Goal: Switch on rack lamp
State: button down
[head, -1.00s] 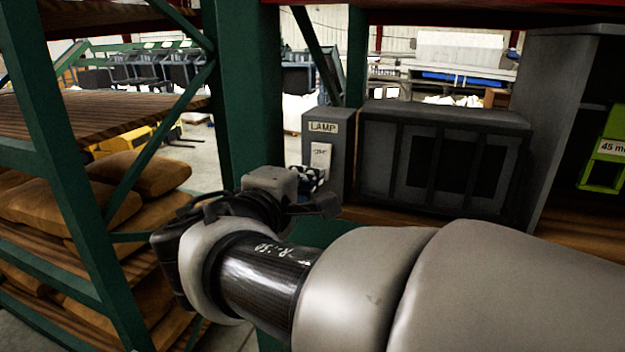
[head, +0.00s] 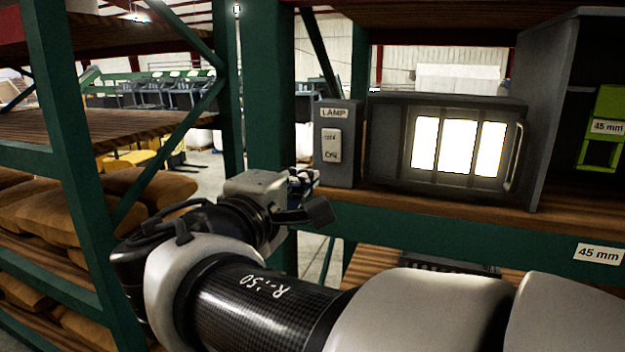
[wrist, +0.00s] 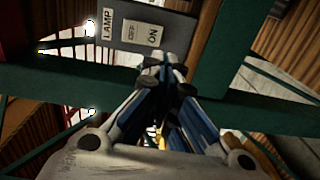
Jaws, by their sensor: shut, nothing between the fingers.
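The grey switch box (head: 336,172) labelled LAMP stands on the rack shelf beside the green post. Its pale rocker switch (head: 331,146) is marked OFF above and ON below, and also shows in the wrist view (wrist: 143,33). The rack lamp (head: 390,150), a dark caged box right of the switch box, glows bright white behind its bars. My gripper (head: 308,180) is in front of the switch box, a little below and left of the rocker. In the wrist view my gripper (wrist: 165,65) is shut and empty, its fingertips near the box's lower edge. I cannot tell whether they touch it.
The green rack post (head: 270,110) stands just left of the switch box. A grey panel (head: 545,110) rises right of the lamp, with a green 45 mm item (head: 607,128) beyond. Brown sacks (head: 35,215) fill the left rack. The shelf edge (head: 450,207) runs below the lamp.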

jog(key=shift+s+a+f, duration=0.7)
jog(key=shift+s+a, duration=0.2)
jog(key=shift+s, duration=1.65)
jog(key=s+d+f+m+g+b, duration=0.3)
jog(key=d+f+g+b, duration=0.15)
jog(key=d+f, duration=0.65)
jog(key=s+d+f+m+g+b, duration=0.4)
jog(key=d+f, duration=0.4)
jog(key=f, duration=0.4)
jog(key=s+f+m+g+y+b, duration=0.1)
jog(key=s+f+m+y+b, duration=0.2)
jog(key=f, duration=0.6)
jog(key=s+f+m+g+y+b, duration=0.2)
jog(key=s+f+m+y+b, duration=0.1)
jog(key=s+f, duration=0.4)
jog(key=shift+s+f+m+b, duration=0.3)
jog(key=shift+f+m+b, duration=0.2)
jog(key=shift+f+b, duration=0.8)
jog(key=shift+f+g, duration=0.25)
